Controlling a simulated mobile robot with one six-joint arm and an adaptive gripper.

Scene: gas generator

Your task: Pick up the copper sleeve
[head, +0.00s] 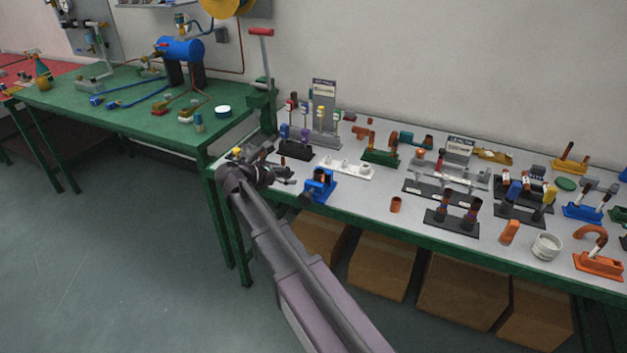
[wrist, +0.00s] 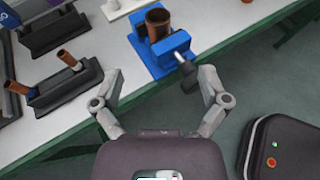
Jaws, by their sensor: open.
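A hollow copper-brown sleeve (wrist: 157,20) stands upright in a blue vise (wrist: 158,66) in the wrist view. In the head view the same blue vise (head: 319,188) sits near the table's front edge, with the brown sleeve (head: 322,176) in it. My gripper (wrist: 162,73) is open and empty, its fingers spread either side of the vise's near side, short of the sleeve. In the head view my gripper (head: 288,174) is just left of the vise. Another short copper tube (head: 396,204) stands loose on the tabletop to the right; the pictures do not settle which is the named sleeve.
A black stand with copper-coloured tubes (wrist: 64,86) is beside my left finger. A white rack (head: 345,170) lies behind the vise. Several fittings and stands crowd the table's right part. Bare tabletop (head: 362,197) lies between the vise and the loose tube.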

